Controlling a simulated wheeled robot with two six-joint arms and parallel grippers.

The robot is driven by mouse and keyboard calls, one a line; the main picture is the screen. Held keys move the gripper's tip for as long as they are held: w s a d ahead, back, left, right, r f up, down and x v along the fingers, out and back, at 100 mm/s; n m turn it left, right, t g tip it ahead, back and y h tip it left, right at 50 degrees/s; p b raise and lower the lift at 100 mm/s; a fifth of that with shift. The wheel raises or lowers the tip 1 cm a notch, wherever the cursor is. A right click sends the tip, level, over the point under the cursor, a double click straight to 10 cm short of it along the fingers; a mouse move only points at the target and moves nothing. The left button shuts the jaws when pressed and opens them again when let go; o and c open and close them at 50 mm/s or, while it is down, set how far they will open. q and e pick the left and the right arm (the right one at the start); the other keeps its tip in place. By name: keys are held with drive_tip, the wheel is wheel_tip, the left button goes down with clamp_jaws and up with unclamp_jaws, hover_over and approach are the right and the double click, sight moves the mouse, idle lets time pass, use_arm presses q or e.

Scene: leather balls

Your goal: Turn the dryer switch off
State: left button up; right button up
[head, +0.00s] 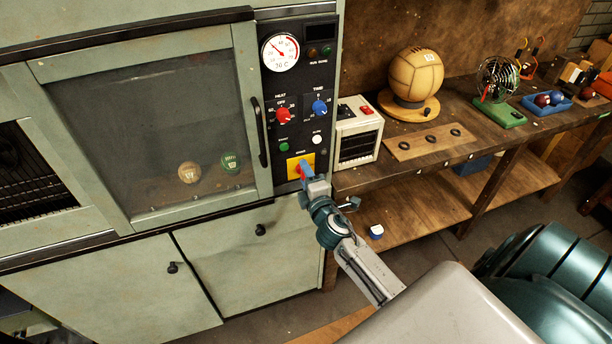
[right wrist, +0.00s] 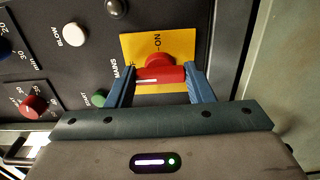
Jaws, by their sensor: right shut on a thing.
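The dryer (head: 150,206) is a pale green cabinet with a dark control panel at its right side. The mains switch is a red knob (right wrist: 158,73) on a yellow plate (head: 294,163) low on that panel; the plate also shows in the right wrist view (right wrist: 131,46). My left gripper is not in view.
A red knob (head: 283,116), a blue knob (head: 319,107) and small buttons sit above the switch. Two balls (head: 189,172) lie behind the dryer window. A beige box (head: 359,134) and a bench with a leather ball (head: 415,74) stand close on the right.

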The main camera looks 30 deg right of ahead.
drive_tip(key=o, duration=1)
drive_tip(key=shift+c, duration=0.2)
drive_tip(key=b+v, duration=0.3)
drive_tip(key=v, duration=0.8)
drive_tip(key=shift+b, duration=0.3)
drive_tip(key=shift+w+d+f, duration=0.1)
